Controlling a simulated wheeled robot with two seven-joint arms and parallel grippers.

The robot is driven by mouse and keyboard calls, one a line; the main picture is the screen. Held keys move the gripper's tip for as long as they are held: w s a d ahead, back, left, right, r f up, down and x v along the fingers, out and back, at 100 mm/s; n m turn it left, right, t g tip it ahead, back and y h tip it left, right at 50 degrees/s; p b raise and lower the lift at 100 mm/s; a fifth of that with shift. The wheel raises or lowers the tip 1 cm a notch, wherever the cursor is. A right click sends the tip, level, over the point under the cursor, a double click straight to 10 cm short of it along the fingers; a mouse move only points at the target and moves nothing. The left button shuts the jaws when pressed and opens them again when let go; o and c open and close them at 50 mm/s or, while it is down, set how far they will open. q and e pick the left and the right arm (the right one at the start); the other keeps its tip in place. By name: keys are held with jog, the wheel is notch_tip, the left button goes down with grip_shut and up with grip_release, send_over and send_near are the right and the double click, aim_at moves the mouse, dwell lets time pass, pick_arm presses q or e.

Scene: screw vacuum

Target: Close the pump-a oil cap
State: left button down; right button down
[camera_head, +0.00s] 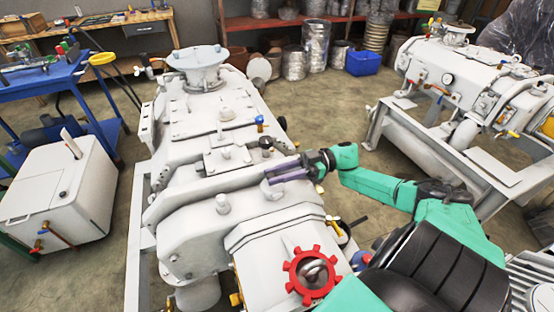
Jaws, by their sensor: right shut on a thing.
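The large off-white pump (205,130) fills the middle of the view. My right gripper (272,178) comes in from the right on a green arm, over the pump's near right part. Its purple-grey fingers are closed around a small light-grey cap (273,192) on the pump's top. The cap is partly hidden by the fingers, so I cannot tell how it is seated or whether it is the oil cap. A dark round knob (266,142) stands just behind the gripper. My left gripper is not in view.
A red toothed wheel (311,274) is on the pump's near end. A second pump (468,78) stands on a grey frame at right. A white box (60,185) and a blue cart (45,75) are at left. Open floor (325,115) lies between the pumps.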

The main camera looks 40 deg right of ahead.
jog(key=c, duration=0.7)
grip_release()
jog(key=shift+o, duration=0.2)
jog(key=shift+d, duration=0.1)
jog(key=b+v, duration=0.8)
jog(key=v, duration=0.6)
jog(key=shift+d, duration=0.2)
jog(key=shift+s, duration=0.15)
